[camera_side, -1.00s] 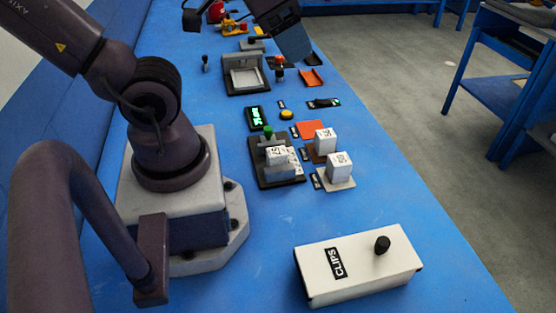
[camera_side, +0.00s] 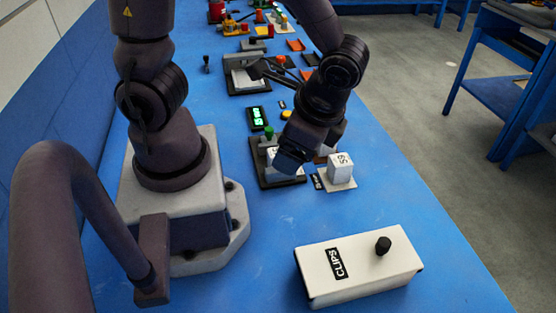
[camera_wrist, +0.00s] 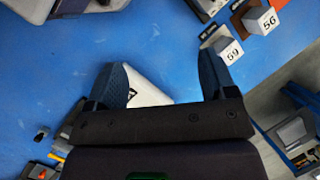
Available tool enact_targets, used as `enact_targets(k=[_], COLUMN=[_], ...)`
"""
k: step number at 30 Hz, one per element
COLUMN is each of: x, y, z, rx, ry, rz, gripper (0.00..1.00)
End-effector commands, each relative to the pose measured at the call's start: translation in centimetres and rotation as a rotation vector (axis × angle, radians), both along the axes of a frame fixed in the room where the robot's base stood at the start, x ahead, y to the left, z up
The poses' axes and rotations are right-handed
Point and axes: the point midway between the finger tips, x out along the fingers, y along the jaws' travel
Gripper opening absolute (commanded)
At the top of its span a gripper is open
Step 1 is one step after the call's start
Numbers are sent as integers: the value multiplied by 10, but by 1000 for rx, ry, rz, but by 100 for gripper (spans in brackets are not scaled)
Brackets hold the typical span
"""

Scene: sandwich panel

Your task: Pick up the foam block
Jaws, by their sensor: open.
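Small white numbered blocks stand around the black fixture; I cannot tell from looks which is the foam block. The block marked 59 (camera_side: 340,167) sits on a pale plate, and it also shows in the wrist view (camera_wrist: 231,51). The block marked 56 (camera_wrist: 262,20) is beyond it, hidden behind my arm in the side view. Another white block sits on the black fixture (camera_side: 263,178), partly covered by my gripper (camera_side: 292,162). In the wrist view my gripper (camera_wrist: 166,78) has its blue fingers wide apart, with nothing held between them.
The white CLIPS box (camera_side: 359,263) with a black knob stands at the near right; part of it shows between my fingers in the wrist view. A green-lit display (camera_side: 257,118) and a grey-framed tray (camera_side: 243,82) lie farther back. The blue table before the fixture is clear.

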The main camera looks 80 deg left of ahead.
Motion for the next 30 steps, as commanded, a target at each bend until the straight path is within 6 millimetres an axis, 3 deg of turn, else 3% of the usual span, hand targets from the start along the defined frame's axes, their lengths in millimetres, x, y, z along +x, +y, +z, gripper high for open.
enact_targets(k=[1,6,15,22,30], x=[-5,-16,-20,3,3], y=[0,7,29,37,83], z=[-16,-58,-113,-116,-133], rx=[60,262,577,674,678], ry=[75,281,533,519,524], rz=[-69,-307,-709,-834,-829], gripper=[78,78,78,78,78])
